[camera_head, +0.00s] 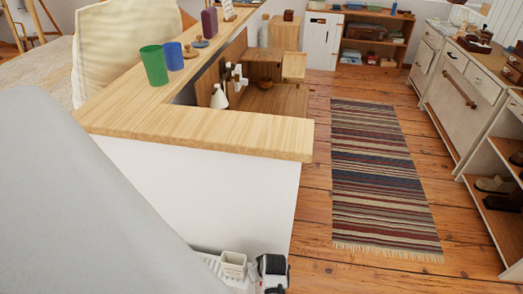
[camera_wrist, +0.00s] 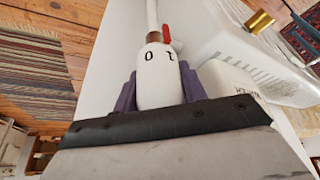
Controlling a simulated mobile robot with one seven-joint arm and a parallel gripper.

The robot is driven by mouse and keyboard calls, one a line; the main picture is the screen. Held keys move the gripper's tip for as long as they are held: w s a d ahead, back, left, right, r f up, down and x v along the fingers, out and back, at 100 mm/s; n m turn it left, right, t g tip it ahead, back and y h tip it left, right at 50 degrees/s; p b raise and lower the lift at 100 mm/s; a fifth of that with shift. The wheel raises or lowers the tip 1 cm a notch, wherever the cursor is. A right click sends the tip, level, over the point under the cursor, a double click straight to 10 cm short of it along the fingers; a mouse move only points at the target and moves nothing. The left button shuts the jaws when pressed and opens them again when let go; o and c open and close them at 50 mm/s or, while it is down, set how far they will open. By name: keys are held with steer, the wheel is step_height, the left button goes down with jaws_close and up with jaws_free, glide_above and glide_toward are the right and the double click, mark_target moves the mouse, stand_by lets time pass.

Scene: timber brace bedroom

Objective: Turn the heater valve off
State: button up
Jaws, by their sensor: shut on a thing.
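The heater valve (camera_wrist: 157,68) has a rounded white head with the marks 0 and 1 in the wrist view. A red piece (camera_wrist: 166,34) sits beside its far end, near a copper-coloured collar and a white pipe. My gripper (camera_wrist: 158,88) has its purple fingers on either side of the white head and is shut on it. The white heater (camera_wrist: 225,45) with slots lies just right of the valve.
A brass-coloured cylinder (camera_wrist: 259,22) and a white box with lettering (camera_wrist: 235,82) are near the heater. In the head view, a wooden counter (camera_head: 215,122) carries a green cup (camera_head: 154,65) and a blue cup (camera_head: 174,56). A striped rug (camera_head: 380,170) lies on open floor.

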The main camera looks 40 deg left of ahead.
stand_by(0.4)
steer(key=o, duration=1)
steer(key=shift+c, duration=0.2)
